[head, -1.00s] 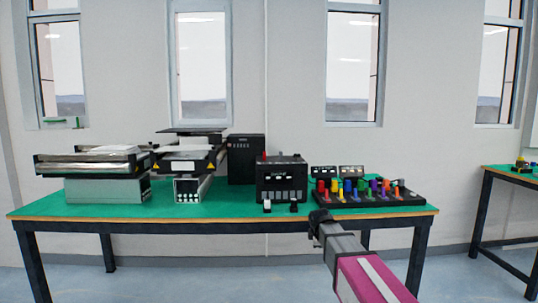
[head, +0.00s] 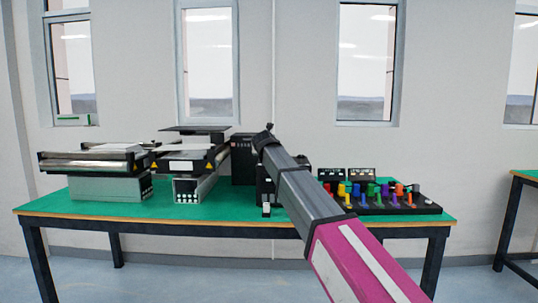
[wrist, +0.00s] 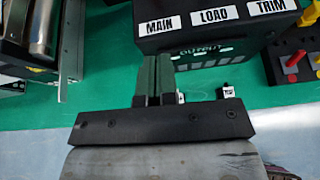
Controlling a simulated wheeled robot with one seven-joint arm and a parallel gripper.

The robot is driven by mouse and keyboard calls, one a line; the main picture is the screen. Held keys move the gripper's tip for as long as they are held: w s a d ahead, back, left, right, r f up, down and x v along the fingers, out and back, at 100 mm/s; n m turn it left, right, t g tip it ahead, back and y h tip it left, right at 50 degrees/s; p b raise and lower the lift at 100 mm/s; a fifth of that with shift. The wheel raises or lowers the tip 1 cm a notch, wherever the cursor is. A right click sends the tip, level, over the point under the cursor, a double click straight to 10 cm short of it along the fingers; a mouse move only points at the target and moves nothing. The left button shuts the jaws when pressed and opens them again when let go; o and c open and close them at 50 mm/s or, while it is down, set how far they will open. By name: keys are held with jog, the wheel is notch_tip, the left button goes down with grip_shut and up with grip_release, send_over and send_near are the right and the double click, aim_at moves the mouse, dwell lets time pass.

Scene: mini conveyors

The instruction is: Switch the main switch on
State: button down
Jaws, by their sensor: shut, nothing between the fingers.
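The black control box (wrist: 205,45) carries the labels MAIN (wrist: 160,25), LOAD (wrist: 216,17) and TRIM (wrist: 272,6) along its top in the wrist view, with OUTPUT on its front. The main switch itself is not visible; the top of the box beyond the labels is cut off. My gripper (wrist: 158,56) is shut and empty, its fingertips overlapping the box's front left part, below the MAIN label. In the head view my gripper (head: 264,137) and arm cover most of the box (head: 264,188).
Two small black and white pieces (wrist: 226,91) stand on the green table (head: 130,208) before the box. A board of coloured knobs (head: 385,205) is to the right. Mini conveyors (head: 105,165) stand to the left, and a dark tower (head: 242,170) is behind.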

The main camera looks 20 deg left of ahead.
jog(key=shift+a+r+n, duration=0.25)
jog(key=shift+r+n, duration=0.05)
jog(key=shift+r, duration=0.1)
jog(key=shift+w, duration=0.1)
jog(key=x, duration=0.9)
jog(key=shift+w+a, duration=0.15)
jog(key=shift+w, duration=0.1)
jog(key=w, duration=0.3)
jog(key=shift+w+a+r, duration=0.25)
jog(key=shift+a+r, duration=0.1)
jog(key=shift+a, duration=0.05)
jog(key=shift+w+r, duration=0.15)
jog(key=shift+w, duration=0.1)
